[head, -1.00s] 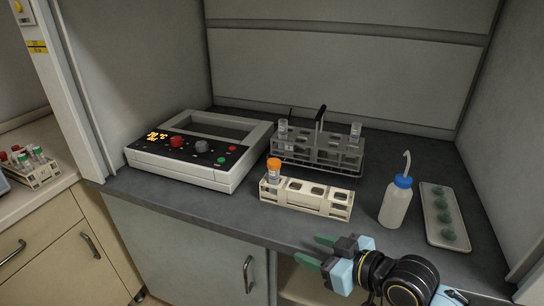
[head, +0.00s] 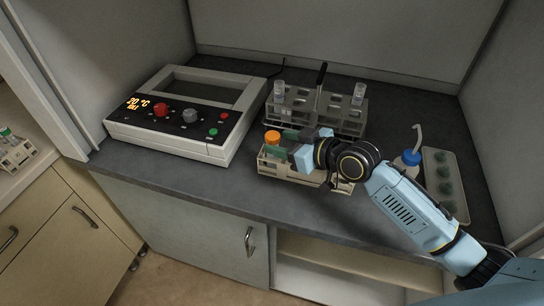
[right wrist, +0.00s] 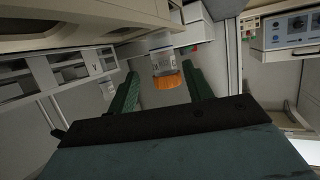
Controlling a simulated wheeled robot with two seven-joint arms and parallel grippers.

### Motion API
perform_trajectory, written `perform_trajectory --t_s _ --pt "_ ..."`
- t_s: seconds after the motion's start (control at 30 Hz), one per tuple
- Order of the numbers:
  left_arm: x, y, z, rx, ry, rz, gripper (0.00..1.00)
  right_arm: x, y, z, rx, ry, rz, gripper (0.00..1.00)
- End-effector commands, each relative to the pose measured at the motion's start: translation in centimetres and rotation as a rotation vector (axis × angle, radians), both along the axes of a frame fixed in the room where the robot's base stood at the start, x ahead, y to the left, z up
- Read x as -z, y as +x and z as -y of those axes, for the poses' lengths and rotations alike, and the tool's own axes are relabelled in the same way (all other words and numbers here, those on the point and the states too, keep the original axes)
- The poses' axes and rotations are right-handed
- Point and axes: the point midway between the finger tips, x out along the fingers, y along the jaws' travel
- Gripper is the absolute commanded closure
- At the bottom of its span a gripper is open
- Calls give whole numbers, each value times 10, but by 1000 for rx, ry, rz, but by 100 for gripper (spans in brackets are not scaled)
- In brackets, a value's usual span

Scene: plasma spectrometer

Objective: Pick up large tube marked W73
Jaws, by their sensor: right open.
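A large tube with an orange cap (head: 271,137) stands upright in the left end of the cream rack (head: 268,168). In the right wrist view the tube (right wrist: 163,58) shows between my two green fingers, with its pale label too small to read as W73. My right gripper (head: 281,143) is open, just right of the tube, with its fingers pointing left towards it. I cannot tell how far the fingers reach along its sides. The gripper and arm hide much of the rack's middle and right. My left gripper is not in view.
Behind stands a grey metal rack (head: 316,110) with a black upright handle and clear tubes. A white instrument (head: 165,148) with red and green buttons is to the left. A blue-capped wash bottle (head: 409,157) and a tray with green pieces (head: 455,207) are right, close to my arm.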

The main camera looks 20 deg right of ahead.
Motion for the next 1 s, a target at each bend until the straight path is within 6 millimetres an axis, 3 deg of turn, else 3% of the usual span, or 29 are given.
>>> perform_trajectory --t_s 0.43,0.73,1.0 --pt "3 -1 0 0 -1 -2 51 23 35 -30 0 -1 -1 49" --pt "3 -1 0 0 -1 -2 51 24 38 -32 0 -1 0 49" --pt "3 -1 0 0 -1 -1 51 24 38 -32 0 -1 0 85"
